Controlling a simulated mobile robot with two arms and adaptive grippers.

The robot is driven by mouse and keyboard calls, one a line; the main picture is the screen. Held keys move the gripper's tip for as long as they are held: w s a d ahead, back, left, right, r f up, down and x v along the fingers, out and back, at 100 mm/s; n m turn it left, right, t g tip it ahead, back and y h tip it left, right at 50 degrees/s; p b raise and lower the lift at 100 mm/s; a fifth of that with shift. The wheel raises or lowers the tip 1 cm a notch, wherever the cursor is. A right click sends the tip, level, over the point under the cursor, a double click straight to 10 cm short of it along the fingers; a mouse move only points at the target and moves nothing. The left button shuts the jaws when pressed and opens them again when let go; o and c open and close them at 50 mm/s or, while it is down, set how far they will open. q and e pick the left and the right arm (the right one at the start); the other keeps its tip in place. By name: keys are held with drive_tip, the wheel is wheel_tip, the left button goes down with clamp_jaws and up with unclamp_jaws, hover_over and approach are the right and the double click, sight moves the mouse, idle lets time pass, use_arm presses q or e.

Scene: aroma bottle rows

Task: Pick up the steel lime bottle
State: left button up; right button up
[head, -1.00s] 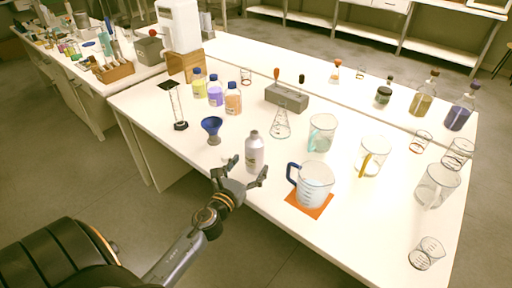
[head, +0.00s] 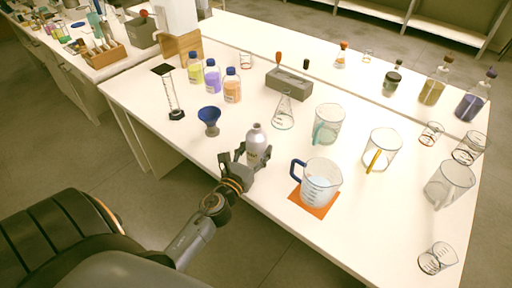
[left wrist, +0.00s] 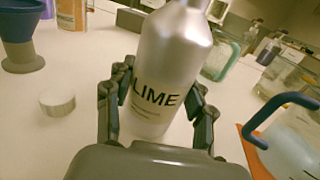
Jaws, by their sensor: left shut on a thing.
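The steel lime bottle (head: 257,141) stands near the front edge of the white table in the head view. In the left wrist view the bottle (left wrist: 166,70) fills the middle, with the word LIME on its label. My left gripper (head: 247,157) has its fingers on both sides of the bottle, shut on its lower part; its fingers (left wrist: 158,105) also flank the label in the left wrist view. The bottle looks roughly upright; I cannot tell whether its base touches the table. My right gripper is not in view.
A measuring jug (head: 321,183) with a blue handle stands on an orange mat (head: 300,203) to the right. A blue funnel (head: 209,116) is to the left. A white cap (left wrist: 57,102) lies beside the bottle. Flasks and beakers stand behind.

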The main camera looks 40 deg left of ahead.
use_arm(q)
drive_tip(key=shift+r, duration=0.2)
drive_tip(key=shift+c, duration=0.3)
drive_tip(key=shift+r+p, duration=0.25)
drive_tip(key=shift+p, duration=0.1)
wheel_tip(320, 180, up, 3)
drive_tip(key=shift+r+p, duration=0.1)
drive_tip(key=shift+p, duration=0.95)
drive_tip(key=s+a+r, duration=0.1)
drive_tip(key=s+r, duration=0.8)
drive_tip(key=s, duration=0.4)
drive_tip(key=p, duration=0.8)
hover_over(251, 146)
drive_tip(key=s+d, duration=0.2)
drive_tip(key=s, duration=0.1)
drive_tip(key=f, duration=0.1)
drive_tip(key=w+d+p, duration=0.2)
drive_tip(key=w+d, duration=0.4)
drive_tip(key=d, duration=0.1)
drive_tip(key=shift+d, duration=0.15)
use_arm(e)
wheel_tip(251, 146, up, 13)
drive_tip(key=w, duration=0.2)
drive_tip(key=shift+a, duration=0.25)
